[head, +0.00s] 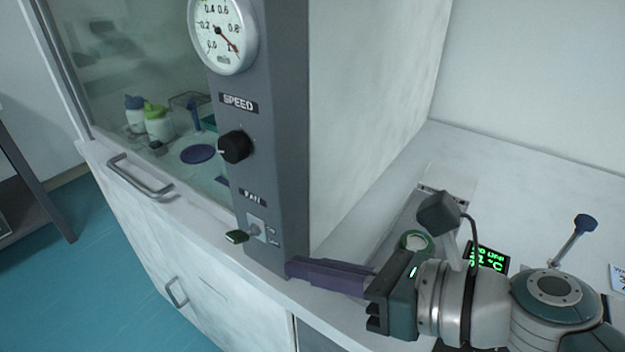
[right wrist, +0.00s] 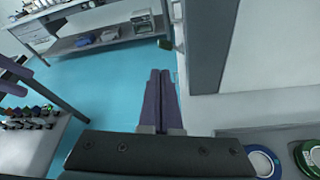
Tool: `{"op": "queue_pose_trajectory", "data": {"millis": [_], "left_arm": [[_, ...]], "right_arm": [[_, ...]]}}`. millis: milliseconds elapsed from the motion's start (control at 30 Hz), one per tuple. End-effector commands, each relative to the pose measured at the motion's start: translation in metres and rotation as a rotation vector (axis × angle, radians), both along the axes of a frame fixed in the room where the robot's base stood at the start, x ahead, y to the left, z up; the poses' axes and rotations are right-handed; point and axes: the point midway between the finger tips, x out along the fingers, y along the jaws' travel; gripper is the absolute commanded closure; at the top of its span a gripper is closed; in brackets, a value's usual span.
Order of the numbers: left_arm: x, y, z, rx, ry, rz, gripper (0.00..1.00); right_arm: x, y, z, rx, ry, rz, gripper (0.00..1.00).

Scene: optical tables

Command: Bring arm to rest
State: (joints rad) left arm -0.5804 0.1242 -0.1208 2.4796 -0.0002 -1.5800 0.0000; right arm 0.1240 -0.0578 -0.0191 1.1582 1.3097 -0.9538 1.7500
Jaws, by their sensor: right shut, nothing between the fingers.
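My right gripper (head: 290,268) reaches in from the right in the head view. Its purple fingers are together and empty, pointing left, with the tips at the foot of the grey panel (head: 283,150). Whether they touch it I cannot tell. In the right wrist view the same fingers (right wrist: 160,75) lie side by side over the blue floor, left of the grey panel edge. Two purple fingers with a gap between them, apparently my left gripper (right wrist: 28,80), show at the left edge there. My left arm is not in the head view.
Bottles (head: 158,122) stand behind glass. A green display (head: 490,258) and a blue-topped lever (head: 584,224) are near my right arm. Open floor (head: 70,285) lies left.

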Motion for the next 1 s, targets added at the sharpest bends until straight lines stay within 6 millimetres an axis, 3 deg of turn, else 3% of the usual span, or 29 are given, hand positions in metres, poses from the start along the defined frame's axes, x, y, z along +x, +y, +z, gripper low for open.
{"op": "queue_pose_trajectory", "data": {"millis": [133,267,400,533,700,867,900,1000], "left_arm": [[0.000,0.001,0.002,0.002,0.000,-0.001,0.50],[0.000,0.001,0.008,0.002,-0.001,0.000,0.50],[0.000,0.001,0.015,0.002,-0.001,0.000,0.50],[0.000,0.000,0.020,0.001,-0.001,0.000,0.50],[0.000,-0.001,0.024,-0.003,-0.001,0.003,0.50],[0.000,-0.002,0.028,-0.007,-0.001,0.006,0.50],[0.000,-0.002,0.051,-0.007,0.003,0.006,0.50],[0.000,-0.002,0.080,-0.008,0.001,0.007,0.50]], "right_arm": [[-0.014,-0.003,-0.002,-0.107,-0.100,0.081,1.00],[-0.053,-0.017,-0.010,-0.426,-0.394,0.343,1.00],[-0.106,-0.054,-0.016,-0.865,-0.781,0.794,1.00],[-0.141,-0.095,-0.009,-1.162,-1.026,1.194,1.00],[-0.170,-0.143,0.017,-1.399,-1.192,1.640,1.00],[-0.193,-0.184,0.052,-1.526,-1.250,2.025,1.00],[-0.191,-0.182,0.073,-1.523,-1.251,2.009,1.00],[-0.190,-0.181,0.100,-1.520,-1.250,2.002,1.00]]}}
